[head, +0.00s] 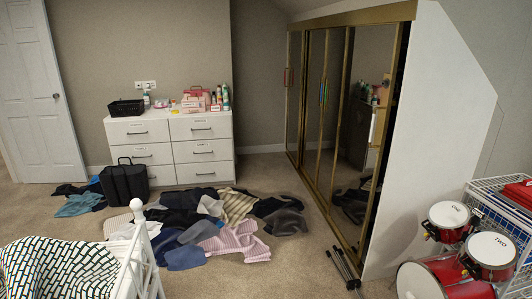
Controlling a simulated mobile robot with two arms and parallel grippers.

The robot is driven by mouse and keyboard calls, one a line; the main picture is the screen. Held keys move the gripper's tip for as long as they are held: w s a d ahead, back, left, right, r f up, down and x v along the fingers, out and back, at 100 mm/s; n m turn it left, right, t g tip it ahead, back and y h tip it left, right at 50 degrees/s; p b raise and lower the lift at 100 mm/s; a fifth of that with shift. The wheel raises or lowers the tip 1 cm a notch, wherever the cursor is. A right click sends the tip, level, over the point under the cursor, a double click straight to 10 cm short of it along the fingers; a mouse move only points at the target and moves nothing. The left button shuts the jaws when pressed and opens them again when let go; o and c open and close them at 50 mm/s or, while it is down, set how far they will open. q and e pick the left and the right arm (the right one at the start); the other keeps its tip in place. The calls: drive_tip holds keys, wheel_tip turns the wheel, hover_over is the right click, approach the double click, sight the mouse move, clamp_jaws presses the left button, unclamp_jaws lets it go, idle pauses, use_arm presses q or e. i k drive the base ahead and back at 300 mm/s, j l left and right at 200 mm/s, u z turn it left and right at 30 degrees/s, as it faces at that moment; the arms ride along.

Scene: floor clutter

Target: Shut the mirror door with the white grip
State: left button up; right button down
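A closet with gold-framed mirror doors runs along the right wall under a gold top rail (360,16). A pinkish-red grip (287,77) is on the far door, and a blue-green grip (323,91) is on a middle door frame. The nearest mirror door (365,150) has a small pale mark (386,80) high on its right frame; I cannot tell if this is the white grip. A dark gap (401,62) shows between this door's right frame and the white closet side panel. Neither of my grippers is in view.
Clothes (205,225) lie scattered over the carpet before a white dresser (170,147), beside a black case (125,182). Dark rods (343,266) lie near the closet's near end. Red drums (450,215) and a wire rack (500,190) stand right. A white bed frame (138,235) is front left.

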sight(371, 53)
drive_tip(key=i, duration=2.3)
